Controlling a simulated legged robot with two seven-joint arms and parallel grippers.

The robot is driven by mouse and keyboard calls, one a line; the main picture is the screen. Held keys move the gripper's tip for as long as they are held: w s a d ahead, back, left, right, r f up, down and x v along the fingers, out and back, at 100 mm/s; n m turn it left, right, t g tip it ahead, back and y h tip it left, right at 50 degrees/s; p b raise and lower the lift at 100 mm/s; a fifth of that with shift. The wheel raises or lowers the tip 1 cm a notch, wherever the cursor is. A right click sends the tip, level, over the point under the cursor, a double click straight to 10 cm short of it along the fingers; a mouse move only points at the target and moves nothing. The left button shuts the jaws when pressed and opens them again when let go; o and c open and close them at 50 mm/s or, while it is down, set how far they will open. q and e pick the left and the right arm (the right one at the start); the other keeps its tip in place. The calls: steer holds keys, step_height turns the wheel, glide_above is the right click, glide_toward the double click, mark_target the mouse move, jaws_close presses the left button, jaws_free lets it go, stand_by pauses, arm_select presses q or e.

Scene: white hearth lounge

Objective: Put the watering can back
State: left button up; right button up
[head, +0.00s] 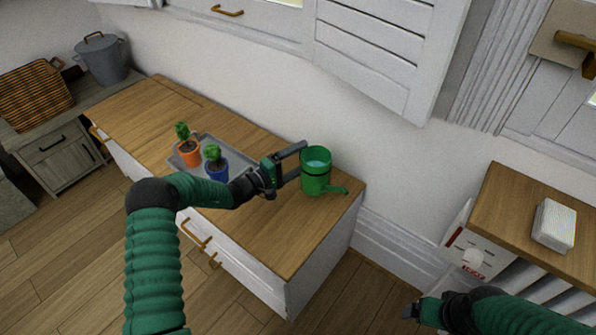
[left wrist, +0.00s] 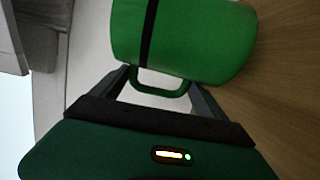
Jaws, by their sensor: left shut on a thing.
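The green watering can (head: 316,178) is upright at the right end of the wooden-topped cabinet (head: 260,240), its spout pointing right. I cannot tell whether its base touches the top. My left gripper (head: 293,164) reaches it from the left and is shut on its handle. In the left wrist view, the can's green body with a black band (left wrist: 185,40) fills the top, and the handle loop (left wrist: 160,90) sits between the fingers (left wrist: 160,78). My right gripper (head: 414,311) is low at the right, apart from everything; its jaws are too unclear to read.
A grey tray (head: 238,152) holds an orange pot (head: 188,153) and a blue pot (head: 216,170) with plants, left of the can. An open white shutter (head: 385,50) hangs above. A wooden-topped unit with a white block (head: 554,225) stands at right. The cabinet's front right top is clear.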

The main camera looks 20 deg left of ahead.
arm_select(q)
steer(key=f, duration=0.1)
steer(key=f+b, duration=0.1)
steer(key=f, duration=0.2)
steer(key=shift+a, duration=0.3)
steer(key=shift+a+r, duration=0.15)
steer(key=shift+r, duration=0.05)
steer(key=o, duration=1.8)
steer(key=shift+s+f, duration=0.1)
arm_select(e)
step_height(320, 180, down, 2)
steer(key=shift+a+f, duration=0.1)
steer(key=shift+a, duration=0.05)
arm_select(q)
steer(key=shift+s+a, duration=0.1)
steer(key=shift+s, duration=0.15)
steer(key=p+v, duration=0.4)
steer(key=v, duration=0.6)
steer(key=shift+s+a, duration=0.2)
steer(key=shift+s, duration=0.05)
steer(key=shift+s+a, duration=0.15)
steer(key=shift+s, duration=0.2)
arm_select(e)
steer(key=v, duration=0.2)
steer(key=w+v, duration=0.1)
steer(key=v, duration=0.1)
steer(key=shift+r, duration=0.35)
